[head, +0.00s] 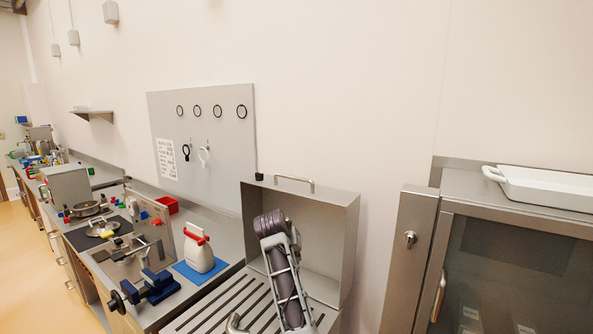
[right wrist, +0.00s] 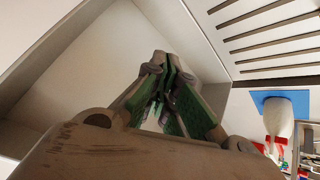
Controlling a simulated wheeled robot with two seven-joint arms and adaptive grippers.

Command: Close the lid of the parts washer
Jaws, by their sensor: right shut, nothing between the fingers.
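The parts washer's lid (head: 325,225) stands open and upright in the head view, a grey metal box-shaped cover with a bar handle (head: 295,182) on its top edge. Below and in front of it is the slatted top (head: 215,310) of the washer; its slats also show in the right wrist view (right wrist: 270,38). My right arm reaches up in front of the open lid and hides part of its inside. In the right wrist view my right gripper (right wrist: 168,82) is shut and empty, with green finger pads, against the lid's pale inner faces. Contact cannot be told. My left gripper is out of view.
A white bottle with a red top (head: 199,252) stands on a blue mat (head: 192,275) left of the washer. A blue vise (head: 152,286) is farther left on the bench. A glass-doored cabinet (head: 515,265) with a white tray (head: 545,188) on top is at right.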

